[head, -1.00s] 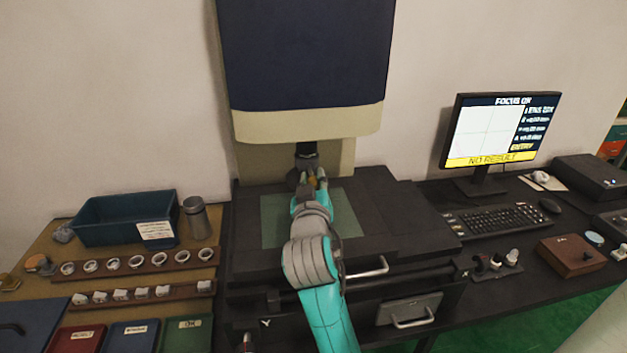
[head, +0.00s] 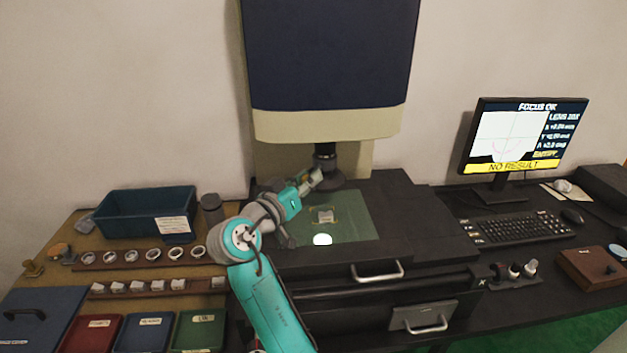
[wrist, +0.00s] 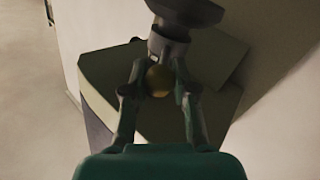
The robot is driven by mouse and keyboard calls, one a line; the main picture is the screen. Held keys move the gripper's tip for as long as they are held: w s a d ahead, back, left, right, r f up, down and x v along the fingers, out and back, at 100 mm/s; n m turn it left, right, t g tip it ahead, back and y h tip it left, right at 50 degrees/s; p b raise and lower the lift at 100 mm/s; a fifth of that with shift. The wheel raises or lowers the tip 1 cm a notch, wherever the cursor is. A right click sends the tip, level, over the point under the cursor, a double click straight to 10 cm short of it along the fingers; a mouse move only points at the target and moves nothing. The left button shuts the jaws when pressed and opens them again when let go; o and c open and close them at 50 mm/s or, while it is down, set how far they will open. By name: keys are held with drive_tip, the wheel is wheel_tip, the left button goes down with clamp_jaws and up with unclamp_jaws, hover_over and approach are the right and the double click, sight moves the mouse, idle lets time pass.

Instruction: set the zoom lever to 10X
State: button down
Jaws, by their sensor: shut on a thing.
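The zoom lever shows as a round brass knob (wrist: 158,80) on the lens barrel (wrist: 172,42) in the wrist view. My gripper (wrist: 160,82) is shut on the knob, with one finger on each side. In the head view my gripper (head: 314,180) reaches the lens barrel (head: 325,158) from the left, under the dark blue measuring head (head: 330,55). The monitor (head: 520,135) reads "FOCUS OK" and "NO RESULT", and its lens line looks like 20X. Any scale marks on the barrel cannot be read.
A small metallic part (head: 324,215) lies on the green glass stage (head: 352,226) below the lens, near a bright spot. A teal bin (head: 120,212), rows of rings and coloured trays (head: 140,335) stand left. A keyboard (head: 520,228) stands right.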

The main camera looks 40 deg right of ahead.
drive_tip(key=shift+w+a, duration=0.15)
drive_tip(key=shift+w, duration=0.25)
drive_tip(key=c, duration=0.9)
unclamp_jaws()
drive_tip(key=v, duration=1.2)
